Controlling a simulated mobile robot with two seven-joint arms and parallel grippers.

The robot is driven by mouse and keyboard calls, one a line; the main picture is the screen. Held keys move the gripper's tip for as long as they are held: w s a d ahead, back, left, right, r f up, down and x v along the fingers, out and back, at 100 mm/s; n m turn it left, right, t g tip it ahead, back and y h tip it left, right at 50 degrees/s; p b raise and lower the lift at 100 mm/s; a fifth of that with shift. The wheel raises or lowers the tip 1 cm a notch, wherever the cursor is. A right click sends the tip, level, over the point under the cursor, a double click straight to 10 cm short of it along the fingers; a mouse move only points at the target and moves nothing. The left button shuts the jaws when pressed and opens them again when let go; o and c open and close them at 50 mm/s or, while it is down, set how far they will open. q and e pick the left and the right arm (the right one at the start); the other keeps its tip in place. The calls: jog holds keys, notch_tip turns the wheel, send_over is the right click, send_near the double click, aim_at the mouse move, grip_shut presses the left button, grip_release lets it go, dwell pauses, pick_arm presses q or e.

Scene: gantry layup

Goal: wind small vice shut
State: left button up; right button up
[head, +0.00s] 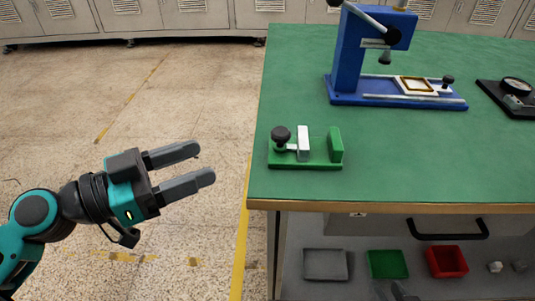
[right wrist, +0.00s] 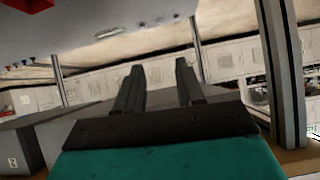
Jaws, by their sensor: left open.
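The small vice (head: 305,165) has a green base and lies near the left front corner of the green bench top. Its black knob (head: 281,134) is at the left end, joined to a silver sliding jaw (head: 303,143). The green fixed jaw (head: 335,145) is at the right end, with a clear empty gap between the jaws. My left gripper (head: 205,163) is open and empty, left of the bench over the floor, its fingers pointing right towards the vice but apart from it. My right gripper (right wrist: 160,70) shows in the right wrist view with its fingers apart and nothing between them.
A blue press (head: 350,55) stands behind the vice on the bench (head: 400,175). A black dial gauge stand (head: 515,90) is at the right edge. Below the bench top are a grey tray (head: 325,264), a green bin (head: 387,264) and a red bin (head: 447,261). The bench top around the vice is clear.

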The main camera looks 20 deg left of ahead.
aim_at(272, 135)
pick_arm(q)
jog(key=p+x, duration=0.2)
jog(key=x, duration=0.1)
jog(key=r+p+x, duration=0.1)
jog(key=p+x, duration=0.1)
jog(key=x, duration=0.2)
jog(key=p+x, duration=0.2)
jog(key=x, duration=0.2)
jog(key=shift+s+d+r, duration=0.15)
jog(key=shift+d+r, duration=0.1)
jog(key=shift+d, duration=0.05)
jog(key=shift+p+x, duration=0.55)
jog(key=shift+x, duration=0.35)
jog(key=shift+s+f, duration=0.1)
jog(key=shift+f, duration=0.05)
pick_arm(e)
jog(key=r, duration=0.2)
jog(key=d+r, duration=0.1)
jog(key=r, duration=0.2)
jog(key=shift+s, duration=0.2)
pick_arm(q)
jog(key=shift+c, duration=0.4)
